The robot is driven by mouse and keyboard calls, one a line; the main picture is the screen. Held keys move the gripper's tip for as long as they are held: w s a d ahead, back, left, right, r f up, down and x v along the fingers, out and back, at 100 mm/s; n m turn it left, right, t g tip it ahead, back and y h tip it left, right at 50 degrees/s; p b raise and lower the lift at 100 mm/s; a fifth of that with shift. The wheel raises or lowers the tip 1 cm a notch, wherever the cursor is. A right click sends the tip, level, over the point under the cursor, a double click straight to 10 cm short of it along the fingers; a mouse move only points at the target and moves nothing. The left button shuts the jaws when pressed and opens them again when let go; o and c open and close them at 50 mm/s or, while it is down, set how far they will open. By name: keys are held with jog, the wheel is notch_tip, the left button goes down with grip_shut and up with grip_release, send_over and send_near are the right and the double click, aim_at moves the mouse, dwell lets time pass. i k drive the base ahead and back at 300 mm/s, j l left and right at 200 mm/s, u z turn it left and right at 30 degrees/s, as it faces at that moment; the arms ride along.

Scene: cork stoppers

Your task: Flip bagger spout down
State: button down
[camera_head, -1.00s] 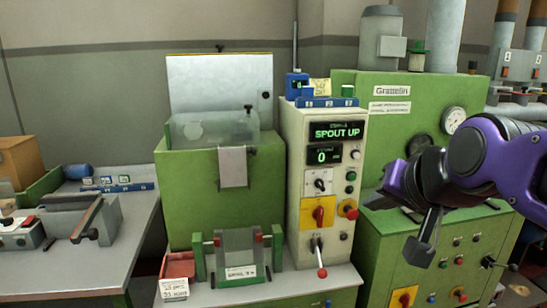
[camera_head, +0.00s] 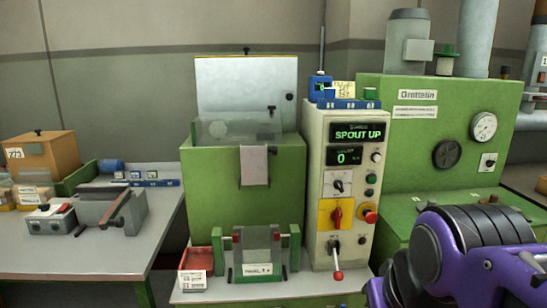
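The bagger is a green box (camera_head: 225,205) with a cream control column (camera_head: 313,175) at its right. The column's display (camera_head: 358,134) reads "SPOUT UP", and a smaller display (camera_head: 347,156) below reads 0. A lever with a red knob (camera_head: 337,275) sticks out low on the column, its knob hanging down. A grey metal plate (camera_head: 257,240) stands between green posts at the bagger's front; I cannot tell if it is the spout. My purple arm fills the lower right corner. My gripper is outside the picture.
A grey bench (camera_head: 85,258) at left holds a clamp-like tool (camera_head: 105,208) and a wooden box (camera_head: 42,155). A red bin (camera_head: 195,258) sits left of the plate. A green machine with gauges (camera_head: 425,150) stands at right, partly behind my arm.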

aim_at(254, 159)
jog(key=k+l+u, duration=0.2)
jog(key=l, duration=0.15)
jog(key=l+u, duration=0.25)
jog(key=k+l+u, duration=0.2)
jog(key=l, duration=0.15)
jog(key=i+j, duration=0.2)
jog(key=i, duration=0.25)
jog(key=i+j, duration=0.15)
jog(key=i, duration=0.3)
jog(key=i+j+z, duration=0.1)
jog(key=i, duration=0.4)
jog(key=k+l+z, duration=0.1)
jog(key=l, duration=0.15)
jog(key=k+l+z, duration=0.1)
jog(key=l, duration=0.15)
jog(key=i+j+u, duration=0.1)
jog(key=j, duration=0.2)
jog(key=i+j+u, duration=0.1)
jog(key=j, duration=0.2)
